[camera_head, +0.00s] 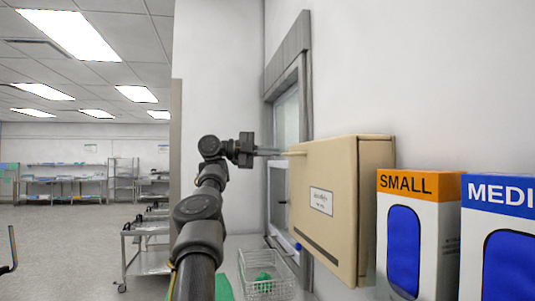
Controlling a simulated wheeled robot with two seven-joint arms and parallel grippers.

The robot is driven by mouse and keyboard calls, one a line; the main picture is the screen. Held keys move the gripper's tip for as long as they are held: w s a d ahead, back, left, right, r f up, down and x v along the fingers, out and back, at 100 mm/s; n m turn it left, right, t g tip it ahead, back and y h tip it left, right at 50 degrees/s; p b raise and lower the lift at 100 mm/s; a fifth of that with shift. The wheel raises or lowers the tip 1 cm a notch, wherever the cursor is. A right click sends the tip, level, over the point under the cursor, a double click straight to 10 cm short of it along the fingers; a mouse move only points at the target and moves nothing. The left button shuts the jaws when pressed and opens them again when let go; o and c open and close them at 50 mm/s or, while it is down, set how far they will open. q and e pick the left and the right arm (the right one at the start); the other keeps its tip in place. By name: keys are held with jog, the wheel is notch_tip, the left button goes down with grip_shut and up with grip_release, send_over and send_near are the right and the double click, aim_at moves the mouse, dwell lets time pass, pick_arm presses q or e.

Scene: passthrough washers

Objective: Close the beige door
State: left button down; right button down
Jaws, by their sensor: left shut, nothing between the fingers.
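The beige door (325,170) is a thick, box-like panel at the right wall, with a white label and a dark slot low on its face. It stands out from the wall next to a grey-framed opening (286,115) with glass in it. My left gripper (284,152) is shut and empty. Its thin fingertips point right and reach the upper left edge of the beige door; I cannot tell whether they touch it. My right gripper is not in view.
Boxes marked SMALL (408,235) and MEDI (500,240) stand right of the door. A wire basket (266,280) with something green sits below the opening. A metal cart (147,255) stands left of my arm. The floor (60,240) at left is open.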

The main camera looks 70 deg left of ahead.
pick_arm(q)
jog(key=v, duration=0.9)
jog(key=shift+s, duration=0.25)
jog(key=shift+s, duration=0.2)
jog(key=shift+w, duration=0.1)
